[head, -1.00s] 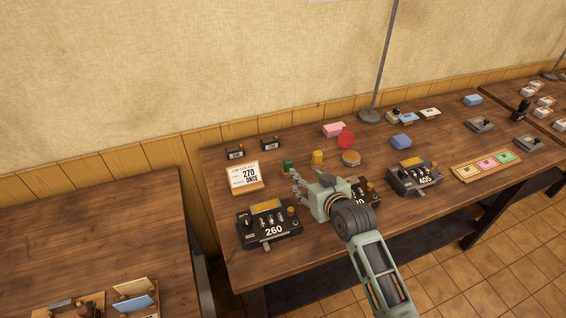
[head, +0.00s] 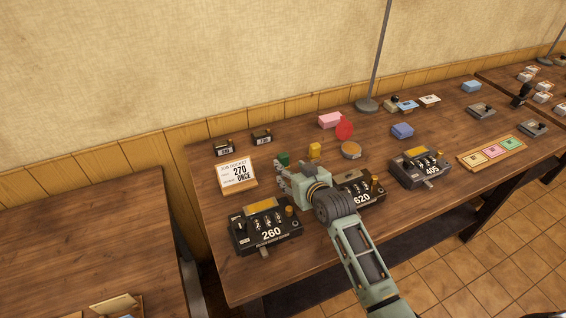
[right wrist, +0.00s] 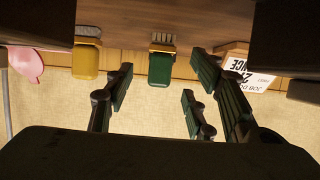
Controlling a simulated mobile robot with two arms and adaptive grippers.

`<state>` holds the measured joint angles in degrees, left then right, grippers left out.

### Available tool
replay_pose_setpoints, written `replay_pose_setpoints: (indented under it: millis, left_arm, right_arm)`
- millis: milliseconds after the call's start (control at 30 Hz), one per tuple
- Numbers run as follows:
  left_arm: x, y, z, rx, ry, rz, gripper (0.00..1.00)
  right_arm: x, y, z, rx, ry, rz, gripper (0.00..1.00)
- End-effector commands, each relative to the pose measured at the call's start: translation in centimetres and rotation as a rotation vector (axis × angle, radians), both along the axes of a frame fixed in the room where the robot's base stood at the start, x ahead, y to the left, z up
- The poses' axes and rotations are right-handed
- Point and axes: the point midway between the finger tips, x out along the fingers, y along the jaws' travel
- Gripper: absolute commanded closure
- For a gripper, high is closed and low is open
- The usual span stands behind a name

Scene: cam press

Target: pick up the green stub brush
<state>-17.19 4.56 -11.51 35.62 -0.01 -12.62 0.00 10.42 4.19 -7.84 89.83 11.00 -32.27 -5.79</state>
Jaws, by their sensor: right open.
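The green stub brush (head: 283,158) stands on the table, left of a yellow stub brush (head: 315,150). My right gripper (head: 281,178) is open and empty, just in front of the green brush in the head view. In the right wrist view the green brush (right wrist: 160,68) shows beyond the spread fingers of the gripper (right wrist: 163,88), bristles toward the table. The yellow brush (right wrist: 87,60) is to its left there, outside the fingers. My left gripper is in neither view.
A 260 counter box (head: 266,226) stands in front left, a 620 box (head: 358,190) beside my right wrist. A sign reading 270 once (head: 237,173) stands left of the brush.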

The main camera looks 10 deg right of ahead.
Motion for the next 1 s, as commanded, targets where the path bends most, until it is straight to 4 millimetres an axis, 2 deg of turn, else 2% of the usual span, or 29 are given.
replay_pose_setpoints:
  millis: [233,400,733,1000]
  left_arm:
    - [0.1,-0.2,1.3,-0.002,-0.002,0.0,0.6]
    - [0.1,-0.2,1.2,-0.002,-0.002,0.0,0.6]
    - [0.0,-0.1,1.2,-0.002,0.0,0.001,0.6]
    - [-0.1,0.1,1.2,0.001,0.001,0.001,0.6]
  right_arm:
    - [2.8,0.9,-0.1,0.002,-0.001,0.0,0.5]
    - [4.3,1.1,-1.1,0.0,0.0,0.001,0.5]
    - [4.7,1.2,-1.3,0.0,-0.001,0.0,0.5]
    - [4.7,1.2,-1.3,0.0,-0.001,0.0,0.73]
